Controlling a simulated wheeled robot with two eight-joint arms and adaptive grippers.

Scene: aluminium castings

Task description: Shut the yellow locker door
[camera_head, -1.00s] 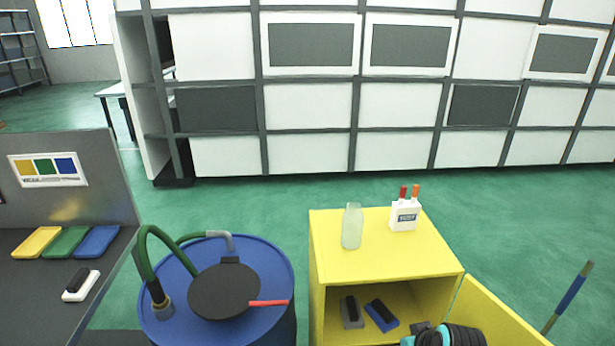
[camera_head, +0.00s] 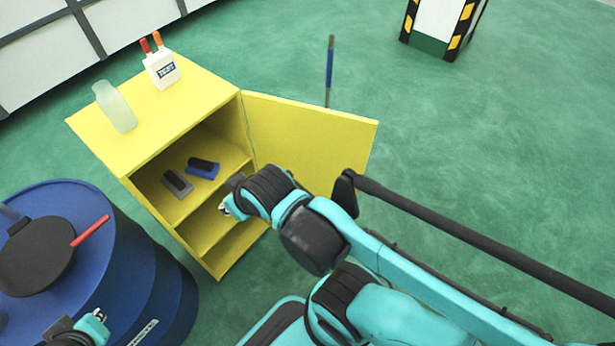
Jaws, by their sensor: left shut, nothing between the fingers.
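The yellow locker (camera_head: 205,150) stands left of centre with its front open. Its yellow door (camera_head: 310,135) is hinged at the right side of the opening and swung wide open to the right. My right arm comes in from the right. Its gripper (camera_head: 226,207) is in front of the opening, left of the door, mostly hidden by its own wrist, so its jaws are unclear. The wrist overlaps the door's lower part in the picture; I cannot tell whether they touch. My left gripper (camera_head: 98,318) is shut and empty at the bottom left, in front of the blue drum, away from the door.
A frosted bottle (camera_head: 115,107) and a white box with red and orange markers (camera_head: 161,69) stand on the locker. Two brushes (camera_head: 190,175) lie on its shelf. A blue drum (camera_head: 150,275) is at left. A blue pole (camera_head: 329,75) stands behind the door. Floor at right is clear.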

